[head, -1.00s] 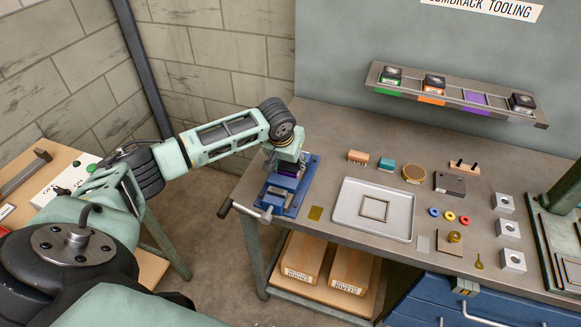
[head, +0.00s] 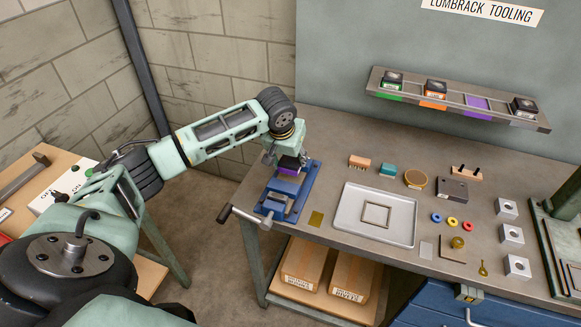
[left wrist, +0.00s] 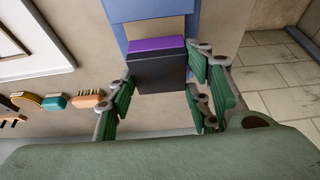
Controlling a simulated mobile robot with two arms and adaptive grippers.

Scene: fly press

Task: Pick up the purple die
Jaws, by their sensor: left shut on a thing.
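The purple die (head: 289,167) is a dark block with a purple band. It is in my left gripper (head: 291,156), just over the blue vise (head: 291,193) at the left end of the bench. In the left wrist view the die (left wrist: 160,72) sits between the green finger pads (left wrist: 163,92), dark face toward the camera and purple edge toward the vise. The left gripper is shut on it. The gap between die and vise is hard to judge. My right gripper is out of view.
A wall rack (head: 455,96) holds several dark dies and has an empty purple-marked place (head: 478,103). A grey tray (head: 350,222) lies right of the vise. Several small parts and metal blocks stand farther right, beside a green press (head: 558,235).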

